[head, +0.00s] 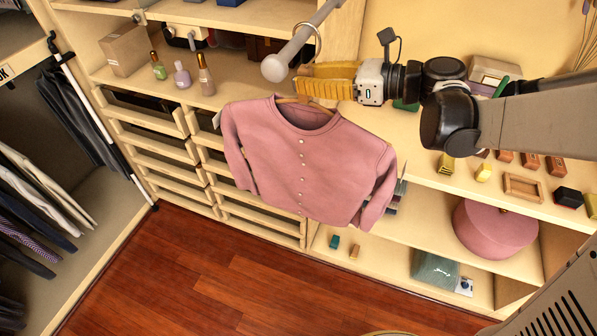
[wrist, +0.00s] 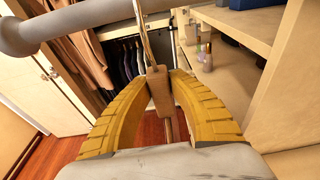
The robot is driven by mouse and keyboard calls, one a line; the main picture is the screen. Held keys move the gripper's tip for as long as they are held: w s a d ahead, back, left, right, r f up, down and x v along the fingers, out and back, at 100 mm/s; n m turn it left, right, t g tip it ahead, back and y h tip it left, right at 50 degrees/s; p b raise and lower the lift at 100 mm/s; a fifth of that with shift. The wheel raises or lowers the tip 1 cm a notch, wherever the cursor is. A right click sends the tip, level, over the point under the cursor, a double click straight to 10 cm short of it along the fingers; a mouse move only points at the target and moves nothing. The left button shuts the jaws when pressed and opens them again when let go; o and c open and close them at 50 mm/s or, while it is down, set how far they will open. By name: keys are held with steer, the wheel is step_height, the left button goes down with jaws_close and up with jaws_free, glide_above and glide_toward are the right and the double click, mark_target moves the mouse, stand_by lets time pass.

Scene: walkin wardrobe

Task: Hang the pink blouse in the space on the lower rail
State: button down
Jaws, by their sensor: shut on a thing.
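The pink blouse (head: 305,160) hangs on a wooden hanger (head: 306,101), buttons towards the head camera, its hem clear of the floor. My gripper (head: 308,80) is shut on the hanger's wooden neck, which also shows between the yellow fingers in the wrist view (wrist: 161,92). The metal hook (head: 318,40) rises above the fingers beside a grey round-ended rail (head: 296,48), overlapping it in the picture. I cannot tell whether the hook is around it. Other garments hang at the left (head: 35,190) and under a shelf in the wrist view (wrist: 126,58). I cannot make out the lower rail or its space.
Shelves with bottles (head: 182,78), a cardboard box (head: 126,48) and slatted drawers (head: 165,150) stand behind the blouse. A round pink box (head: 494,228) and small boxes fill the right shelves. The wooden floor (head: 190,275) is clear.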

mark_target(306, 65)
steer(key=shift+r, duration=0.1)
steer(key=shift+r+p, duration=1.4)
steer(key=shift+r, duration=0.35)
steer(key=p, duration=0.3)
steer(key=shift+w+d+r, duration=0.1)
steer(key=shift+w+r, duration=0.1)
steer(key=shift+r, duration=0.15)
steer(key=p, duration=0.3)
steer(key=shift+s, duration=0.1)
